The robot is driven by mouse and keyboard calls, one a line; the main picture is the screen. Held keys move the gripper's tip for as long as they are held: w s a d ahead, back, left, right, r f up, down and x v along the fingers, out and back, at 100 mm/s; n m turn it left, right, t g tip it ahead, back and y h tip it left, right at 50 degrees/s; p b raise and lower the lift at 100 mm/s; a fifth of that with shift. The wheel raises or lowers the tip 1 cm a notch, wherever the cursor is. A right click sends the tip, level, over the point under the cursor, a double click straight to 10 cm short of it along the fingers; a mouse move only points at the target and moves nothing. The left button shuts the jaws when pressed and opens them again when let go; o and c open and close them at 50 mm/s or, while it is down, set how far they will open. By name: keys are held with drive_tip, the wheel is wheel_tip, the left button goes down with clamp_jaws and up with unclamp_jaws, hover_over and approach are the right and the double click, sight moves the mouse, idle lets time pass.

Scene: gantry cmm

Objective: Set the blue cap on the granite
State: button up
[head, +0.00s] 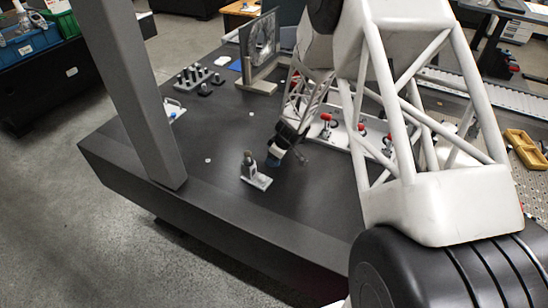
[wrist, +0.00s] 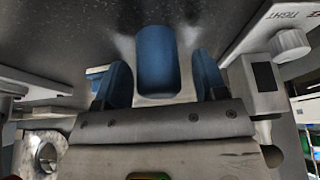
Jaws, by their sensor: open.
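The blue cap (wrist: 156,60) is a smooth blue cylinder with rounded edges in the wrist view. It is between the two blue fingers of my gripper (wrist: 163,78), with a visible gap on each side. My gripper is open and does not grip it. The dark speckled granite (wrist: 85,30) fills the area behind the cap; I cannot tell whether the cap touches it. In the head view my gripper (head: 275,159) points down low over the dark granite (head: 215,205).
A small grey fixture on a pale base (head: 257,180) stands just left of my gripper. A white plate with red-handled clamps (head: 350,138) lies to the right. A rack of dark cylinders (head: 195,78) is at the back. A grey column (head: 135,95) rises at left. The front granite is clear.

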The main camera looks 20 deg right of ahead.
drive_tip(key=v, duration=1.1)
drive_tip(key=shift+r, duration=0.2)
idle(0.4)
drive_tip(key=s+a+r+m, duration=0.2)
drive_tip(key=s+a+r, duration=0.2)
drive_tip(key=s+r, duration=0.5)
drive_tip(key=s+a+r+m, duration=0.2)
drive_tip(key=s+a+r, duration=0.3)
drive_tip(key=r, duration=0.6)
drive_tip(key=s+r+m+h, duration=0.1)
drive_tip(key=s+r, duration=0.3)
drive_tip(key=s, duration=0.7)
drive_tip(key=s+r+m+h, duration=0.2)
drive_tip(key=s+r+m, duration=0.2)
drive_tip(key=s, duration=0.8)
drive_tip(key=shift+a+g, duration=0.3)
drive_tip(key=shift+a, duration=0.2)
